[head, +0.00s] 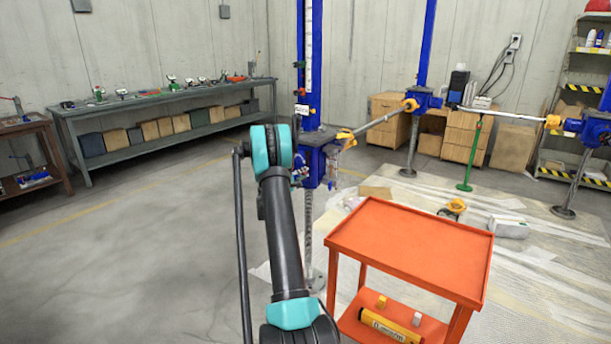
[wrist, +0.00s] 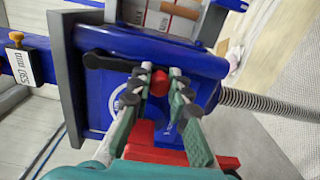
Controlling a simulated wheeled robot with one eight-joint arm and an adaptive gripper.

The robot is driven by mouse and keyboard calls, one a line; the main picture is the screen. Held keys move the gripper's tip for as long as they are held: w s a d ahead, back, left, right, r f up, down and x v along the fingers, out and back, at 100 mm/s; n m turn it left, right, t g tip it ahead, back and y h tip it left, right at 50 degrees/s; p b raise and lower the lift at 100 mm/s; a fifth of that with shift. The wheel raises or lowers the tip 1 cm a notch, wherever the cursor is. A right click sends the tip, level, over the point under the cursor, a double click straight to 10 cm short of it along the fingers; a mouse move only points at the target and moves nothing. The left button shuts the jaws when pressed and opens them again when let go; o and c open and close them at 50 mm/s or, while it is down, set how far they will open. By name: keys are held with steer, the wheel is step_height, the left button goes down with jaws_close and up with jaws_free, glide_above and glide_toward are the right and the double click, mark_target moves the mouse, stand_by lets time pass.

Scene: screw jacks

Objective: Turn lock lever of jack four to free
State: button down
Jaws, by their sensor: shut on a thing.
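The blue jack head (head: 318,158) sits on the blue column with the white scale, just beyond my arm in the head view; its body (wrist: 210,62) fills the middle of the wrist view. I cannot read a jack number. My gripper (wrist: 158,78) is at the front of this housing, its two fingers closed around a small red knob (wrist: 159,84), apparently part of the lock lever. A black bar (wrist: 108,62) lies at the left finger's tip; whether it joins the knob is hidden. In the head view my gripper is mostly hidden behind my arm.
An orange cart (head: 410,245) stands right of my arm. Other blue jacks (head: 422,98) with yellow-ended bars stand behind it, beside a green stand (head: 466,184). A threaded screw (wrist: 262,102) sticks out right of the housing. The floor at left is clear before the workbench (head: 130,105).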

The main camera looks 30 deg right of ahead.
steer(key=shift+w+a, duration=0.15)
steer(key=shift+w, duration=0.05)
stand_by(0.4)
steer(key=c, duration=1.4)
jaws_free()
steer(key=v, duration=1.2)
steer(key=shift+f, duration=0.1)
steer(key=shift+s+m, duration=0.1)
steer(key=shift+m, duration=0.2)
